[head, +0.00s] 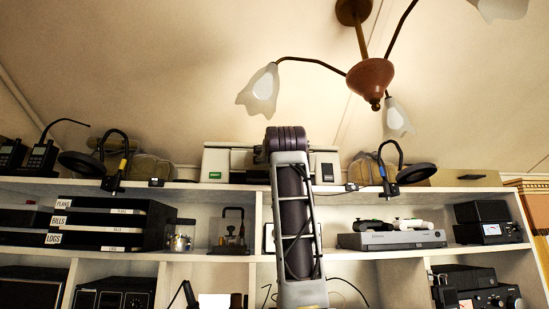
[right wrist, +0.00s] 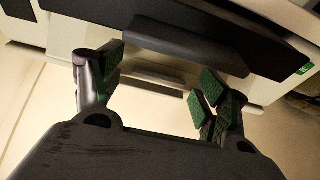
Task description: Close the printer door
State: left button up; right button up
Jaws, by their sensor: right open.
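The white printer (head: 216,162) stands on the top shelf, its middle hidden behind my right arm in the head view. In the right wrist view its pale body (right wrist: 60,37) spans the top of the picture. A dark panel that looks like its door (right wrist: 275,52) crosses it, with a dark handle-like lip (right wrist: 185,47). I cannot tell how far the door stands open. My right gripper (right wrist: 162,80) is open and empty, its green-padded fingers apart just in front of the lip. Contact is unclear. In the head view the arm hides the fingers. My left gripper is out of view.
Two dark clip-on lamps or microphones (head: 405,173) hang at the edge of the top shelf (head: 195,186) on both sides. A ceiling lamp (head: 370,76) hangs above. Handheld radios (head: 40,158) stand at left. Trays (head: 110,223) and a grey console (head: 390,240) fill the shelf below.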

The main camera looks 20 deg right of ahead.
jog(key=shift+s, duration=0.1)
jog(key=shift+s, duration=0.15)
jog(key=shift+v, duration=0.75)
jog(key=v, duration=1)
jog(key=shift+a, duration=0.1)
jog(key=f+t+b, duration=0.1)
jog(key=b, duration=0.2)
jog(key=f+b, duration=0.1)
jog(key=b, duration=0.2)
jog(key=shift+s+f+t, duration=0.15)
jog(key=shift+s+t, duration=0.05)
jog(key=shift+t, duration=0.2)
